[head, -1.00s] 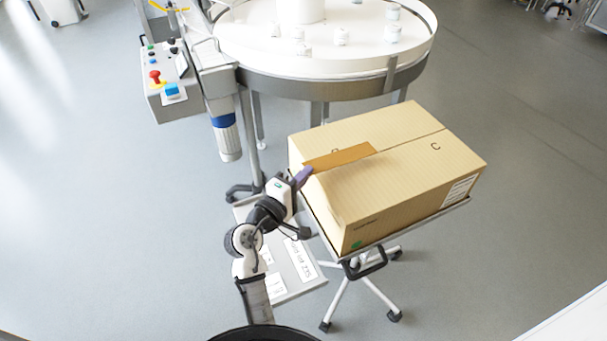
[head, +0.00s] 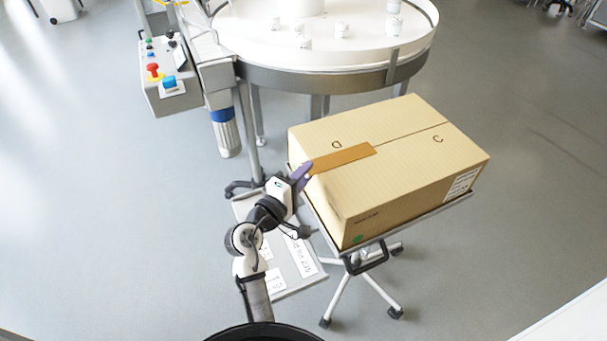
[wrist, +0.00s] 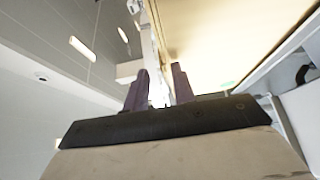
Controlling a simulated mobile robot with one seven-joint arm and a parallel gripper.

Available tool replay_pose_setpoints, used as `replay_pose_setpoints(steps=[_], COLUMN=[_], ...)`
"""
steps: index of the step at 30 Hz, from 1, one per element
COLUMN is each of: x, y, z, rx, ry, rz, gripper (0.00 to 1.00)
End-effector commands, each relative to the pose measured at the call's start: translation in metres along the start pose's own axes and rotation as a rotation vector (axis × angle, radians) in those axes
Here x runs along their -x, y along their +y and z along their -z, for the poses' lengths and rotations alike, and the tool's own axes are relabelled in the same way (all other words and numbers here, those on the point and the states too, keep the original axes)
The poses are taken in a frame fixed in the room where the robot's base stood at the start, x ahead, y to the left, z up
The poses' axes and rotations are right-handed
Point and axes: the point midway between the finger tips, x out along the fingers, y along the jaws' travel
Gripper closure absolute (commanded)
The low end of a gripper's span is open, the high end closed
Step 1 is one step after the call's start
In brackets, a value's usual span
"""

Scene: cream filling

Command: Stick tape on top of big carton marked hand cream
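The big carton (head: 400,185) is closed and sits on a wheeled stand. A brown strip of tape (head: 343,158) lies along the seam of its top, from the left edge to about the middle. My gripper (head: 307,170) is at the carton's left edge, by the tape's left end. In the wrist view my gripper (wrist: 160,85) shows two purple fingers apart with a gap between them. I see nothing clearly held there. The carton (wrist: 215,35) fills the upper right of that view. Whether the fingertips touch the tape or carton is unclear.
A round white turntable (head: 320,50) with several small white jars stands behind the carton. A control box (head: 165,90) with buttons is at the upper left. A low grey platform (head: 290,265) lies below my arm. Open floor is at the right and left.

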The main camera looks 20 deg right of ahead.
Motion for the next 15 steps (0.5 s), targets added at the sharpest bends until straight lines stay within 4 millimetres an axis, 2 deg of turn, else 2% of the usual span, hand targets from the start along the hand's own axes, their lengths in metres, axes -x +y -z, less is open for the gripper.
replay_pose_setpoints(steps=[4,7,15], x=[0.005,0.017,0.078], y=[-0.001,-0.003,-0.004], z=[0.000,0.001,0.001], rx=[0.001,0.000,0.000], ry=[0.001,0.003,0.006], rz=[0.000,0.000,0.000], gripper=[0.74,0.74,0.74])
